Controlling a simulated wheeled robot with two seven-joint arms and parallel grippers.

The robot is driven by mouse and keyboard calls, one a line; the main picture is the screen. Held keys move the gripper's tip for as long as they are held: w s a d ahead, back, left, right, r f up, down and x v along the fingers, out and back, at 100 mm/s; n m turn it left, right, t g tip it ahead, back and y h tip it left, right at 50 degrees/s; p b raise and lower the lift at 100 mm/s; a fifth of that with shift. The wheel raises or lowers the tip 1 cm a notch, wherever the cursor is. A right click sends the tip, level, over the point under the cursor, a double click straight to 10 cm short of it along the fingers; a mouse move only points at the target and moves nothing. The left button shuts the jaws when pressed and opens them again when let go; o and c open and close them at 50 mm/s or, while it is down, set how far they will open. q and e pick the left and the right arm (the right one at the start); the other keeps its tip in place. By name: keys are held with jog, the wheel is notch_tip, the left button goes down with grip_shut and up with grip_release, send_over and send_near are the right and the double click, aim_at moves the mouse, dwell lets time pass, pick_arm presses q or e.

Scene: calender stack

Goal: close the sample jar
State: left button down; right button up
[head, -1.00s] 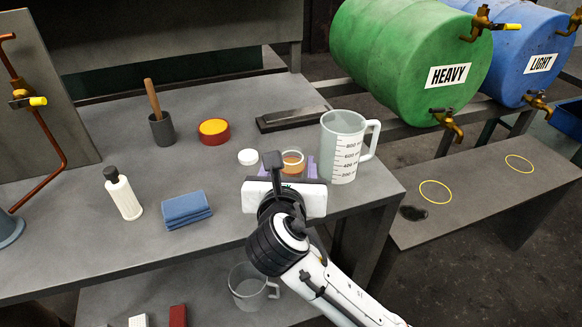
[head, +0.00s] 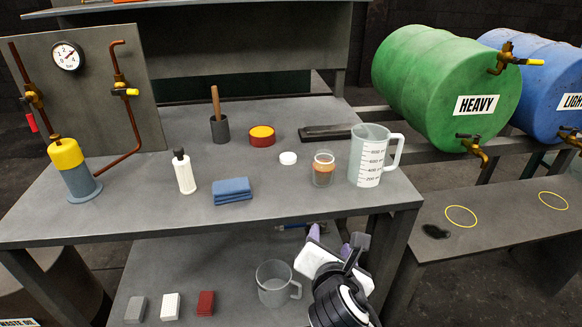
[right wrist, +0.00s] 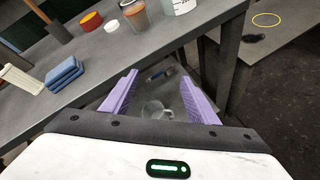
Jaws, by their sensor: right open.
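The sample jar (head: 323,168) is a small clear glass jar with orange-brown contents, standing upright on the bench beside the large measuring jug. A round white lid (head: 288,158) lies flat on the bench just left of the jar, apart from it. The jar (right wrist: 134,16) and lid (right wrist: 112,25) also show at the top of the right wrist view. My right gripper (head: 335,240) is in front of the bench's front edge, well short of the jar. Its purple fingers (right wrist: 162,88) are apart with nothing between them. My left gripper is not in view.
The measuring jug (head: 368,155) stands close right of the jar. Blue folded cloths (head: 232,190), a white bottle (head: 184,172) and a red-yellow tin (head: 262,136) stand to the left. A clear jug (head: 274,284) is on the lower shelf. The bench front near the jar is clear.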

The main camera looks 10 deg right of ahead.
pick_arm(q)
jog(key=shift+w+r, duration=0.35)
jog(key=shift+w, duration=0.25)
pick_arm(e)
jog(key=s+d+f+m+g+y, duration=0.3)
jog(key=s+f+m+y, duration=0.2)
jog(key=s+f+m, duration=1.8)
jog(key=s+m, duration=0.1)
jog(key=m, duration=0.1)
jog(key=shift+f+m+g, duration=0.3)
jog(key=shift+m, duration=0.1)
jog(key=shift+c, duration=0.2)
